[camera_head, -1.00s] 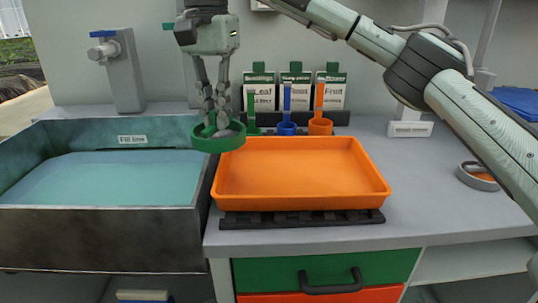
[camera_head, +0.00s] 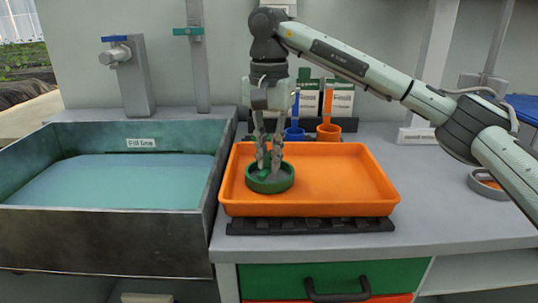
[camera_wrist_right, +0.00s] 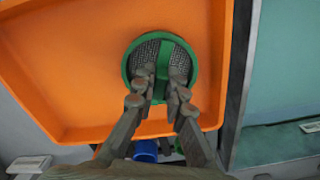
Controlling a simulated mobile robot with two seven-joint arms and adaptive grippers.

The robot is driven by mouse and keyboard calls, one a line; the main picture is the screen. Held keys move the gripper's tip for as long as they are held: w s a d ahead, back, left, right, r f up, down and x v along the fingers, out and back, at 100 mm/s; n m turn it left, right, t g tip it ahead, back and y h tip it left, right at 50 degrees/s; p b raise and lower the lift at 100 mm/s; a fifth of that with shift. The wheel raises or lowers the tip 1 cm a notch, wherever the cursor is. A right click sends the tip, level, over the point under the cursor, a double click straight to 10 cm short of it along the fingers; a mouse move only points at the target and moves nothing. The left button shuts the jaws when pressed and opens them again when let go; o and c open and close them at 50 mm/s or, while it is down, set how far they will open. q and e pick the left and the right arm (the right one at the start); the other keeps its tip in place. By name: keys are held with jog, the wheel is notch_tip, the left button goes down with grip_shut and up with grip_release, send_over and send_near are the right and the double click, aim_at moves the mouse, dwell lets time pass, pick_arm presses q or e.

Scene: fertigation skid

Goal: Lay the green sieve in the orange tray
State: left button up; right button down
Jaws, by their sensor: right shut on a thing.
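The orange tray (camera_head: 345,180) sits on a black slatted base on the counter, right of the basin. The green sieve (camera_head: 270,187) is round with a grey mesh and appears level, within the left part of the tray's outline. Whether its underside touches the tray floor is hard to tell. My right gripper (camera_head: 268,165) points down and is shut on the sieve's green middle bar. In the right wrist view, the fingertips (camera_wrist_right: 162,82) meet over the bar and the sieve (camera_wrist_right: 128,66) lies inside the edges of the tray (camera_wrist_right: 75,60). My left gripper is not in view.
A water basin (camera_head: 215,190) marked with a fill line adjoins the tray's left side. Blue (camera_head: 295,133) and orange (camera_head: 328,132) long-handled scoops stand behind the tray, before white bottles. A grey ring-shaped dish (camera_head: 485,182) is at right. The tray's right half is clear.

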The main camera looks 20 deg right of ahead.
aim_at(269, 153)
jog(key=shift+f, duration=0.15)
jog(key=c, duration=1.9)
grip_release()
jog(key=o, duration=0.3)
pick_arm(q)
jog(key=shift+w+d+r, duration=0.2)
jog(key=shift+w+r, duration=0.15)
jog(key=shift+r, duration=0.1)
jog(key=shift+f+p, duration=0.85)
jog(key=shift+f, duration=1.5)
pick_arm(e)
jog(key=shift+r, duration=6.15)
